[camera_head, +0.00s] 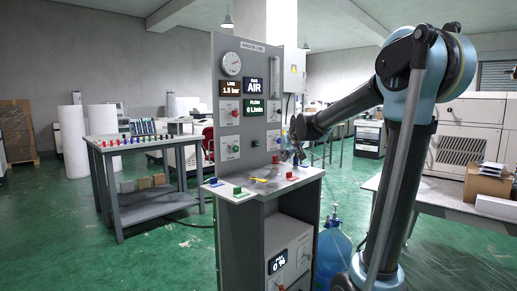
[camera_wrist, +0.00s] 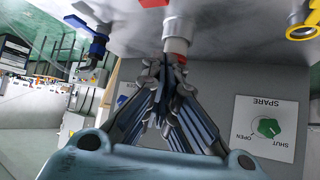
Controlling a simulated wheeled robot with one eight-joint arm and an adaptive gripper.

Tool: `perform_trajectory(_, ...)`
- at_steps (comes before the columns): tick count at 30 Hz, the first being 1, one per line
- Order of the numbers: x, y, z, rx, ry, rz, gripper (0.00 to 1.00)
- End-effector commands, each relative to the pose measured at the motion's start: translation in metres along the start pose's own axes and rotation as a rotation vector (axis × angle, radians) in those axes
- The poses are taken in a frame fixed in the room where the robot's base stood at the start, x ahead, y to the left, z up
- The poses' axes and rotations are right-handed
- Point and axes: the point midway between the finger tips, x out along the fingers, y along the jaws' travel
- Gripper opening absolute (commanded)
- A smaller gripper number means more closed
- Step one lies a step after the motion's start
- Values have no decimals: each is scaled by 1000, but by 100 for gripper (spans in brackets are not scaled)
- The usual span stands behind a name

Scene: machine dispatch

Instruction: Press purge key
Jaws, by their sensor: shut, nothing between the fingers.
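The grey gas panel (camera_head: 228,165) is headed "ARGON LINE". Its displays read line 1.5 bar (camera_head: 230,89), gas AIR (camera_head: 254,85) and flow 0 L/min (camera_head: 254,107). No key labelled purge is legible; I cannot tell which control it is. My gripper (camera_head: 297,146) is shut and empty, at the panel's right side above the shelf. A plate marked "SPARE", upside down, carries a green knob (camera_wrist: 268,127).
The panel's shelf (camera_head: 268,188) bears red, green, yellow and blue fittings. Below it a box has a display (camera_head: 278,262). A blue bottle (camera_head: 334,245) stands at right of the cabinet. A workbench (camera_head: 140,141) stands left, across open green floor.

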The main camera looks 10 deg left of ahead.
Motion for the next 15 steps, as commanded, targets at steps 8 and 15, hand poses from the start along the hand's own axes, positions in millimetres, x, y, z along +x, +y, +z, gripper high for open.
perform_trajectory(8,30,-19,-45,-21,72,-22,0)
perform_trajectory(15,33,-20,-50,-23,80,-23,0)
